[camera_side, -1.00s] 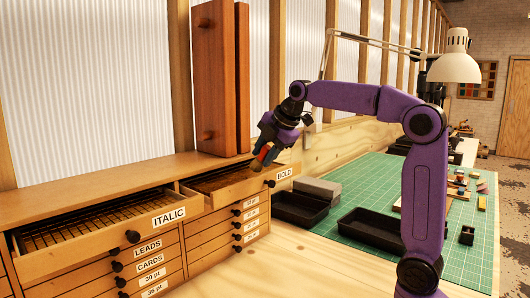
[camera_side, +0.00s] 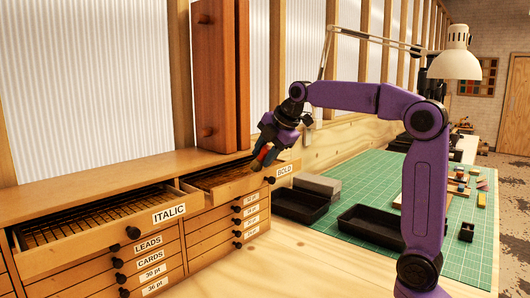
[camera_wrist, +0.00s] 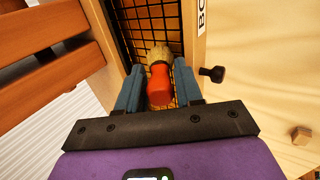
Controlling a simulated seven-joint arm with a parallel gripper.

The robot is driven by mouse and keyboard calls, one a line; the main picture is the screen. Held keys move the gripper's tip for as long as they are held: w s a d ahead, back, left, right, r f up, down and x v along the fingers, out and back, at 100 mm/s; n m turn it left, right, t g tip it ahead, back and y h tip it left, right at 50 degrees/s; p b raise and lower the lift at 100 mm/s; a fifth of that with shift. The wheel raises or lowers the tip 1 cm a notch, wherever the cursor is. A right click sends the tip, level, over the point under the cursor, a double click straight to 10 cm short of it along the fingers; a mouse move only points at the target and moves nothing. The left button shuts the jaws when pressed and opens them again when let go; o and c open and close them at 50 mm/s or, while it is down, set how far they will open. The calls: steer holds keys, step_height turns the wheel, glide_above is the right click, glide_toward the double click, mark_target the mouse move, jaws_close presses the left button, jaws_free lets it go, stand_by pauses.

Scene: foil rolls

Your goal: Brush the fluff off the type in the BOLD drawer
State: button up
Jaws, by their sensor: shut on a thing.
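The BOLD drawer (camera_side: 222,190) is pulled open at the right side of the cabinet. It also shows in the wrist view (camera_wrist: 193,40), with a black grid of type compartments inside. My gripper (camera_side: 262,158) is over the right front part of this drawer, pointing down. In the wrist view my gripper (camera_wrist: 159,85) is shut on a brush with a red handle (camera_wrist: 159,88) and pale bristles (camera_wrist: 159,54). The bristles are over the grid; I cannot tell whether they touch the type. I cannot make out any fluff.
The open ITALIC drawer (camera_side: 100,220) is to the left. A tall reddish-brown wooden case (camera_side: 221,75) stands on the cabinet behind the BOLD drawer. Black trays (camera_side: 372,226) and a grey block (camera_side: 317,185) lie right of the cabinet, near the green mat (camera_side: 460,255).

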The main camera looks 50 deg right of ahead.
steer(key=shift+a, duration=4.2)
steer(key=shift+r, duration=0.1)
steer(key=shift+d, duration=4.2)
steer(key=shift+r, duration=2.9)
steer(key=shift+r, duration=1.5)
steer(key=shift+f, duration=0.15)
